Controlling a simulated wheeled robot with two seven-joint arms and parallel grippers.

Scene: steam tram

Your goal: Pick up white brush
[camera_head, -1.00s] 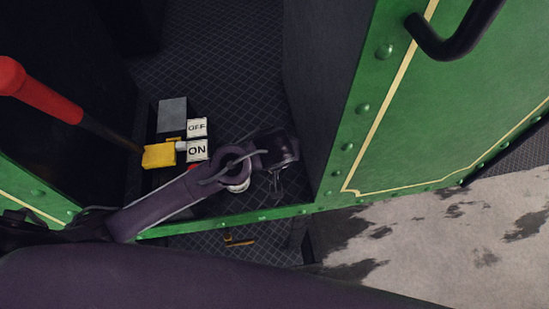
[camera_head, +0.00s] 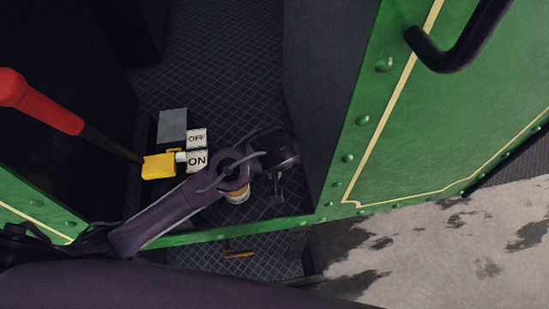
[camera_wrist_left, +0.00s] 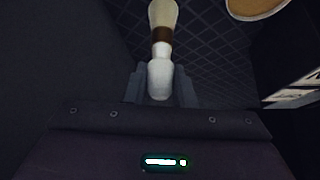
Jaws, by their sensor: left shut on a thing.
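The white brush shows in the left wrist view, with a pale handle (camera_wrist_left: 160,78), a brown band and cream-coloured bristles toward the top edge. My left gripper (camera_wrist_left: 160,88) is shut on the handle, one finger on each side. In the head view my left arm reaches in from the left, and its gripper (camera_head: 278,188) points down over the dark patterned floor beside the dark wall. The brush cannot be made out there. My right gripper is not in view.
A round tan-topped container (camera_head: 237,197) stands near my gripper, partly hidden by my arm; it also shows in the wrist view (camera_wrist_left: 258,8). A red-handled lever (camera_head: 40,102), a yellow block (camera_head: 158,166) and ON/OFF plates (camera_head: 196,160) are left. A green riveted panel (camera_head: 450,110) stands right.

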